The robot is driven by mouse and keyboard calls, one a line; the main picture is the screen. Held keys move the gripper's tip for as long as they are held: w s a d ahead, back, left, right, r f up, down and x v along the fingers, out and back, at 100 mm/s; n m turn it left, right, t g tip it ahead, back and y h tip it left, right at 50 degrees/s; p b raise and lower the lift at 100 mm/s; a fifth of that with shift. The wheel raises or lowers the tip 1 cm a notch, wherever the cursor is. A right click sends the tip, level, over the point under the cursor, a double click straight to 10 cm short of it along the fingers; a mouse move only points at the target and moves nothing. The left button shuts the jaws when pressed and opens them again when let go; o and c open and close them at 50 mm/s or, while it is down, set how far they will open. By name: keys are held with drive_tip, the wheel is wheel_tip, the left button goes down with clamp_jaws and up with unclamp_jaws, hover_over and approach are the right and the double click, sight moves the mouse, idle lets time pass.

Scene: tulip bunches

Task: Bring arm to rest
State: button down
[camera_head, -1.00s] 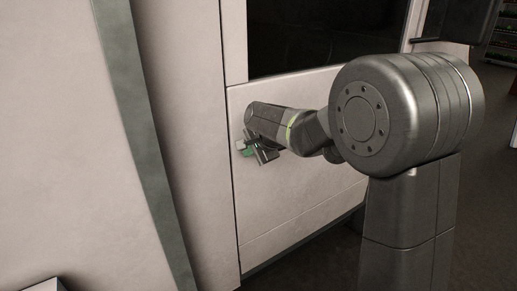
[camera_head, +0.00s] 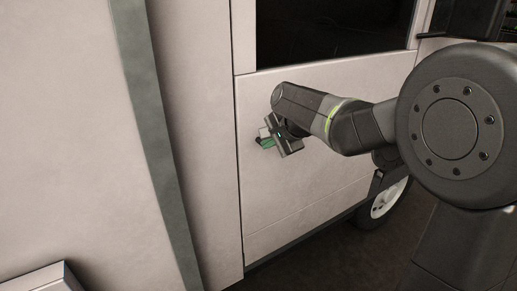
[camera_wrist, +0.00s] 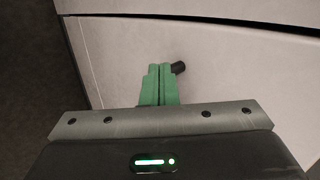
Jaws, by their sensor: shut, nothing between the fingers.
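My gripper (camera_head: 264,140) is at the end of my arm, in front of the pale lower panel (camera_head: 290,195) of a vehicle-like body in the head view. In the wrist view my gripper (camera_wrist: 159,72) shows two green fingers side by side, closed together with nothing between them. A small dark knob (camera_wrist: 178,68) shows just beside the fingertips on the pale surface. I cannot tell whether the fingers touch it.
A dark window (camera_head: 330,32) lies above the panel. A pale wall with a grey-green strip (camera_head: 150,120) stands at the left. A wheel (camera_head: 386,202) shows under the body. Dark floor (camera_head: 330,255) lies open at the lower right.

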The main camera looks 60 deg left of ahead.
drive_tip(key=v, duration=0.5)
drive_tip(key=shift+s+d+r, duration=0.15)
drive_tip(key=shift+d, duration=0.15)
drive_tip(key=p, duration=0.1)
approach(250, 146)
wheel_tip(250, 146, down, 3)
drive_tip(key=a, duration=0.2)
drive_tip(key=a+f, duration=0.1)
drive_tip(key=shift+s+a+p, duration=0.15)
drive_tip(key=shift+a+p, duration=0.15)
drive_tip(key=shift+a, duration=0.1)
drive_tip(key=shift+a+r, duration=0.15)
drive_tip(key=shift+a, duration=0.15)
